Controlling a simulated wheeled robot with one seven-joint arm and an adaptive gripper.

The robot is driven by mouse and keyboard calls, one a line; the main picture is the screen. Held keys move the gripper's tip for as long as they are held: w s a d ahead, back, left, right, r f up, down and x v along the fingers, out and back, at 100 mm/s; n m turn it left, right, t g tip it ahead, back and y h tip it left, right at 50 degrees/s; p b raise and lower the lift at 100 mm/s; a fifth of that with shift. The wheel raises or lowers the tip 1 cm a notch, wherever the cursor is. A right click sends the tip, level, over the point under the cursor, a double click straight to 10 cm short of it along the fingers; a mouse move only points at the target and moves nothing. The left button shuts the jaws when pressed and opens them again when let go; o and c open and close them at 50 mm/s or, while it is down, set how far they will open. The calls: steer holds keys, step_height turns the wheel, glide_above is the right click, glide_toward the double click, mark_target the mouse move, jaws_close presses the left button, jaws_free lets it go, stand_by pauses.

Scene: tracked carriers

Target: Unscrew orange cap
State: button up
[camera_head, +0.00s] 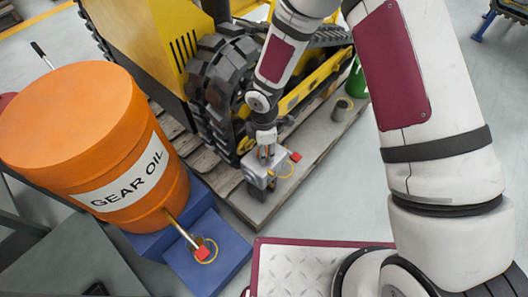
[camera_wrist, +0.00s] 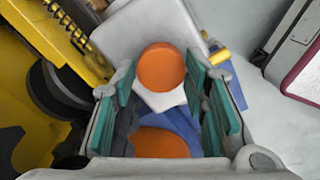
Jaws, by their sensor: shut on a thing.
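The orange cap (camera_wrist: 161,67) is round and sits on a pale grey container, between the tips of my gripper's teal-padded fingers (camera_wrist: 161,82) in the wrist view. The fingers are shut on the cap's sides.
A yellow tracked machine (camera_head: 215,75) stands close behind the container on the pallet (camera_head: 262,208). A large orange gear oil drum (camera_head: 75,125) with a tap (camera_head: 183,232) stands left on a blue stand (camera_head: 215,255). Grey floor is clear right of the pallet.

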steer(key=o, duration=1)
steer(key=shift+s+f, duration=0.1)
steer(key=shift+s, duration=0.15)
steer(key=shift+o, duration=0.2)
steer(key=shift+w, duration=0.1)
